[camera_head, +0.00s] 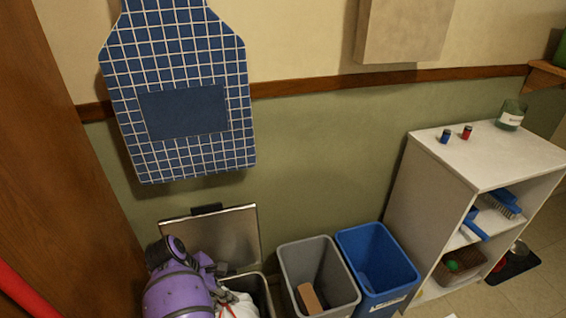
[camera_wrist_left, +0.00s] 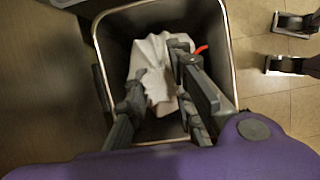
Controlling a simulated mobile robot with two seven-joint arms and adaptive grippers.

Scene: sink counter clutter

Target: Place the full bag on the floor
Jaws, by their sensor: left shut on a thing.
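The white bag (camera_head: 238,306) sits inside the open metal-rimmed trash bin (camera_head: 267,296) at the bottom left of the head view. The bin's lid (camera_head: 238,238) stands raised against the wall. My left gripper (camera_head: 222,283) reaches down into the bin from the left. In the left wrist view its fingers (camera_wrist_left: 158,68) are shut on the bag (camera_wrist_left: 150,50), which looks like gathered white plastic with a bit of red beside it. The bag's lower part is hidden in the bin. My right gripper is not in view.
A grey bin (camera_head: 287,256) with a brown block and a blue bin (camera_head: 356,238) stand right of the trash bin. Further right is a white shelf (camera_head: 420,190) with small items. A checkered apron (camera_head: 180,60) hangs above. Tiled floor shows at the right.

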